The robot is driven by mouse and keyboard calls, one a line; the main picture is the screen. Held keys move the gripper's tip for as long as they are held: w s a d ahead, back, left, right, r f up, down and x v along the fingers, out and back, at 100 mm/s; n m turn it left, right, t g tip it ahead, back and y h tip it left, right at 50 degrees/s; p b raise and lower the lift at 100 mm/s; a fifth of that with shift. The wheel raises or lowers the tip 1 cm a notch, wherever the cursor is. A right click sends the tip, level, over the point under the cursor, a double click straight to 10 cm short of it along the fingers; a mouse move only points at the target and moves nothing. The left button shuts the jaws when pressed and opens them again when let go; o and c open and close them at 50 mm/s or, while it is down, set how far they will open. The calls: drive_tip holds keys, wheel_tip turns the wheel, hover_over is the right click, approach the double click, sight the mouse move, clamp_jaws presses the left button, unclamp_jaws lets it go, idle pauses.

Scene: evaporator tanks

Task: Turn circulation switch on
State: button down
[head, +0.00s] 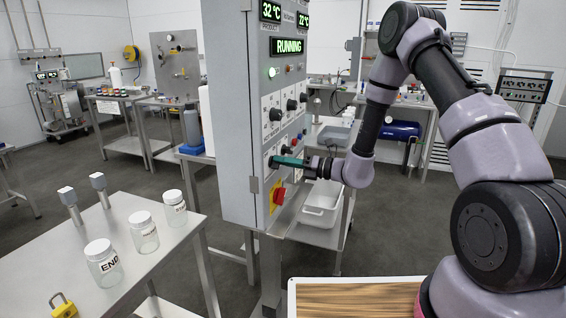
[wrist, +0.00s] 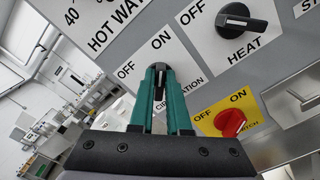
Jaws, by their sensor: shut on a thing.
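The circulation switch (wrist: 158,92) is a dark knob on the grey control panel, under OFF and ON marks, with its label partly covered by my fingers. My gripper (wrist: 158,72) has its two teal fingers closed around this knob, one on each side. In the head view my gripper (head: 276,161) reaches the lower part of the panel from the right, and hides the knob there. The fingers cover much of the knob, so I cannot tell clearly which mark it points at.
The control cabinet (head: 228,130) shows RUNNING and a lit green lamp. The black HEAT knob (wrist: 240,22) and a red switch on a yellow plate (wrist: 230,122) sit close by. A steel table (head: 190,232) with jars stands left; a white bin (head: 320,205) is beyond.

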idle(0.4)
drive_tip(key=c, duration=0.9)
unclamp_jaws()
drive_tip(key=v, duration=1.1)
drive_tip(key=s+r+n+g+h, duration=0.4)
drive_tip(key=s+r+n+g, duration=0.3)
drive_tip(key=s+r+n, duration=0.65)
drive_tip(key=s+d+r+n+t+h, duration=0.2)
drive_tip(key=s+d+r+n+h, duration=0.1)
drive_tip(key=d+r+n, duration=0.1)
drive_tip(key=s+d+r+n+t+h, duration=0.3)
drive_tip(key=d+r+n+h, duration=0.1)
drive_tip(key=d+r+n, duration=0.1)
drive_tip(key=s+d+r+n+t+h, duration=0.3)
drive_tip(key=s+d+r+n+h, duration=0.1)
drive_tip(key=d, duration=0.3)
drive_tip(key=shift+d+r, duration=0.1)
drive_tip(key=shift+r, duration=0.75)
